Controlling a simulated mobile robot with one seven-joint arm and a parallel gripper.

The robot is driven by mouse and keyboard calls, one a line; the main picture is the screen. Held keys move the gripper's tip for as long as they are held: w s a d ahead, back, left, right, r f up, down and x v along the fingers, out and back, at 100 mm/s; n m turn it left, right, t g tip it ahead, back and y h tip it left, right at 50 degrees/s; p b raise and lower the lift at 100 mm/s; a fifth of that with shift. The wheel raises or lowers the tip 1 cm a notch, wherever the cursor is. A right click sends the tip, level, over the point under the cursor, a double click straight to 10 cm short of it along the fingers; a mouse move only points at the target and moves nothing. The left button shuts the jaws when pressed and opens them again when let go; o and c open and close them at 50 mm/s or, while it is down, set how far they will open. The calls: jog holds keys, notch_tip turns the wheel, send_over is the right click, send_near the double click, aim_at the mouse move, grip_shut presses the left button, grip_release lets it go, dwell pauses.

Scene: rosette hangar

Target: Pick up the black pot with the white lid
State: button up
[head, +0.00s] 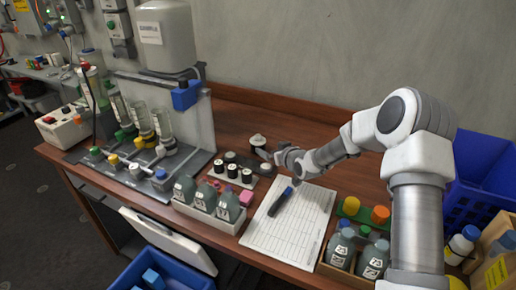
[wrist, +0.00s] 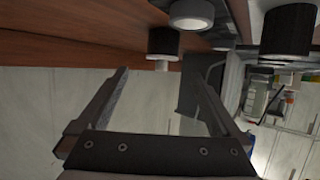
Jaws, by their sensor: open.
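Several small black pots with white tops stand in a group in the head view, one of them at the front right (head: 247,176). A separate pot with a pale lid (head: 258,141) stands behind them, close to the wall side. My gripper (head: 268,156) is above the table just right of these pots, partly hard to make out at this size. In the wrist view my gripper (wrist: 162,78) is open, with nothing between its fingers. A black pot with a small white top (wrist: 163,41) shows beyond the gap between the fingers, apart from them. Another black pot (wrist: 287,30) is at the upper right.
Grey bottles in a white tray (head: 210,208) stand in front of the pots. A clipboard sheet (head: 290,222) with a dark marker (head: 280,201) lies to the right. A rig with clear cylinders (head: 150,170) stands left. A blue crate (head: 480,178) is far right.

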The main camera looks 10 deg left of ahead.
aim_at(260, 143)
jog(key=x, duration=0.4)
jog(key=shift+w+f, duration=0.1)
jog(key=x, duration=0.3)
jog(key=shift+a+f, duration=0.1)
jog(key=shift+a, duration=0.35)
jog(key=shift+x, duration=0.85)
jog(key=c, duration=1.3)
